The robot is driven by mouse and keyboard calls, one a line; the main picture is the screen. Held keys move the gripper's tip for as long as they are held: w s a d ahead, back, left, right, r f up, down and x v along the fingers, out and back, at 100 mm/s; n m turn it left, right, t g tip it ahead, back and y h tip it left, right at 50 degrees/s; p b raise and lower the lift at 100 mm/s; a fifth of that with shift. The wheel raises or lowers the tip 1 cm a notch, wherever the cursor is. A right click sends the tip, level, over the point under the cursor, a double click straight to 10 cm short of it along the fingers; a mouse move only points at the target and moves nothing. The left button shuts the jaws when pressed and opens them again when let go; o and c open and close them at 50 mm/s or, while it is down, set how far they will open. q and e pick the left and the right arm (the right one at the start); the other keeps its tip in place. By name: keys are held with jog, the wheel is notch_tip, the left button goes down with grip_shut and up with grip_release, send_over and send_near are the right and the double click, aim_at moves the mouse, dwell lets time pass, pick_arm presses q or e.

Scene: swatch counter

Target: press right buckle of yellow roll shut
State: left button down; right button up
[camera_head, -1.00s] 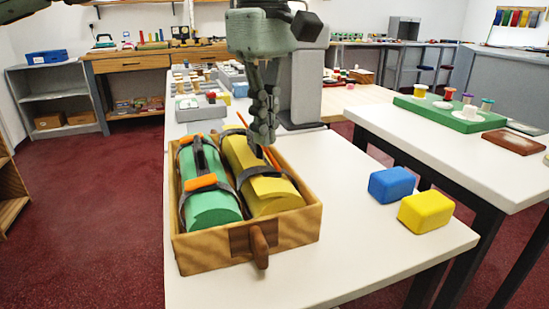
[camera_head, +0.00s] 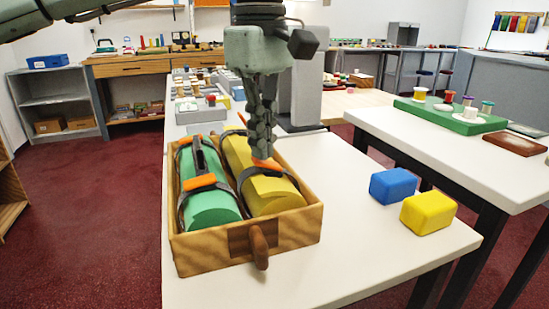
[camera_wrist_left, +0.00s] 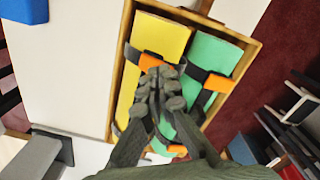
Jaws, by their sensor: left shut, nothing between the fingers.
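The yellow roll (camera_head: 273,196) lies beside the green roll (camera_head: 211,208) in a wooden crate (camera_head: 203,254), with dark straps around both. The yellow roll's near orange buckle (camera_head: 265,163) lies low on its strap, partly hidden by my left gripper (camera_head: 262,154). This gripper is shut and empty, pointing down, its fingertips at or just above that buckle; contact is unclear. The left wrist view also shows this buckle (camera_wrist_left: 151,61) beside the fingertips (camera_wrist_left: 160,76). The yellow roll's far buckle (camera_head: 242,118) stands up as a thin orange sliver. My right gripper is out of view.
Blue block (camera_head: 392,185) and yellow block (camera_head: 428,212) sit right of the crate on the white table (camera_head: 340,235). The tabletop between crate and blocks is clear. A green tray with spools (camera_head: 452,115) stands on another table.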

pick_arm(q)
jog(key=shift+a+f+b, duration=0.2)
jog(key=shift+f+b, duration=0.35)
jog(key=shift+f, duration=0.45)
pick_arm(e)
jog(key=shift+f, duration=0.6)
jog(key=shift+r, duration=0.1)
pick_arm(q)
jog(key=shift+r, duration=0.1)
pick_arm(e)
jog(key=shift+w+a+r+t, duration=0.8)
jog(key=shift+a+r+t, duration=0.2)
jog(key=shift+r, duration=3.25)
pick_arm(q)
jog(key=shift+r+p, duration=1.4)
jog(key=shift+r, duration=0.1)
jog(key=shift+r+p, duration=1)
jog(key=shift+r, duration=0.2)
jog(key=shift+r+p, duration=0.6)
jog(key=shift+r, duration=0.1)
jog(key=shift+r+p, duration=0.5)
jog(key=shift+r, duration=0.1)
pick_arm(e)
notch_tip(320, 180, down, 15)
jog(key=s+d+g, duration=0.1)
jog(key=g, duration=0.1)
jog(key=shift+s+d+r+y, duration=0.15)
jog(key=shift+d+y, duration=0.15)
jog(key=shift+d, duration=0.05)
